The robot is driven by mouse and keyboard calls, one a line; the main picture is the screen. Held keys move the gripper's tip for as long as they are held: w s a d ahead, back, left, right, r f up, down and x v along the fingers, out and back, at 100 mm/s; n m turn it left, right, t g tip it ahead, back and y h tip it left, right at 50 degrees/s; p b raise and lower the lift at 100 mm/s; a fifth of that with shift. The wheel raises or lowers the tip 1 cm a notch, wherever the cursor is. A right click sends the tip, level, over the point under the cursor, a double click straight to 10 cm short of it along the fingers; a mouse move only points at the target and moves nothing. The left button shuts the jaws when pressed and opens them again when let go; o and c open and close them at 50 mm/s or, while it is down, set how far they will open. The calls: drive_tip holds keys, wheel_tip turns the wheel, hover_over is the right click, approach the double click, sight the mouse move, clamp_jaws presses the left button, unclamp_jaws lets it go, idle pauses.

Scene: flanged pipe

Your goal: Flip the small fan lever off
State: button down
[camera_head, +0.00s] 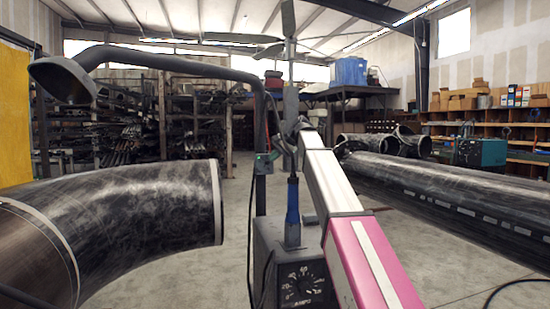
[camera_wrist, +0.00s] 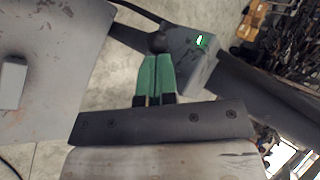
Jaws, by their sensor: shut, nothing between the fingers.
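My gripper (camera_wrist: 156,62) shows in the wrist view as two green fingers pressed together, with nothing between them. Their tips are close to a dark projecting part (camera_wrist: 155,42) beside a grey box (camera_wrist: 188,62). This part may be the fan lever, but I cannot tell its position or whether the fingers touch it. The box carries a small green and white patch (camera_wrist: 202,41). The lever cannot be made out clearly there.
A curved black pipe (camera_head: 150,215) stands at left and long dark pipes (camera_head: 450,195) lie at right. A fume hood (camera_head: 62,80) hangs at upper left. A dial box (camera_head: 301,285) is low in the middle. Bare floor lies between.

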drive_tip(key=shift+s+f+t, duration=0.15)
drive_tip(key=shift+t, duration=0.15)
drive_tip(key=shift+s+f+y, duration=0.15)
drive_tip(key=shift+y, duration=0.15)
drive_tip(key=f+n+t+y, duration=0.1)
drive_tip(key=f+n+t, duration=0.1)
drive_tip(key=t, duration=0.1)
drive_tip(key=s+f+t+y, duration=0.1)
drive_tip(key=f+t, duration=0.1)
drive_tip(key=shift+s+d+n+y, duration=0.1)
drive_tip(key=shift+d+n+y, duration=0.2)
drive_tip(key=shift+n, duration=0.1)
drive_tip(key=shift+r, duration=0.2)
idle(0.3)
drive_tip(key=shift+r, duration=0.6)
